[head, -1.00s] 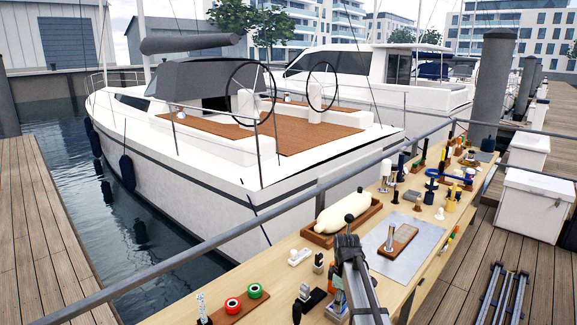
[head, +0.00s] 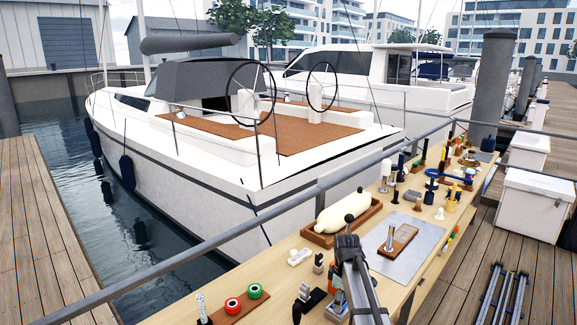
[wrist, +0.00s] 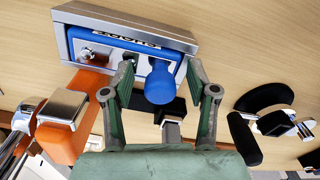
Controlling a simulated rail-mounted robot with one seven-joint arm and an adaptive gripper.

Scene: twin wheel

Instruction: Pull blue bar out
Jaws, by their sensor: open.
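In the wrist view, a blue bar (wrist: 130,48) with lettering lies in the front of a grey metal housing (wrist: 181,34). A rounded blue knob (wrist: 160,85) stands out from it towards me. My gripper (wrist: 160,73) is open, with one green finger on each side of the knob. The fingertips reach near the bar's face; I cannot tell whether either finger touches the knob. In the head view, my arm covers much of this part of the bench, and the gripper's fingers cannot be made out.
An orange block (wrist: 66,135) with a metal top stands close by my left finger. A black-and-chrome fitting (wrist: 265,118) lies to the right. The wooden bench (head: 285,262) carries many other small fixtures, including a tray with a cream-coloured object (head: 342,213). A railing (head: 225,235) runs along the bench.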

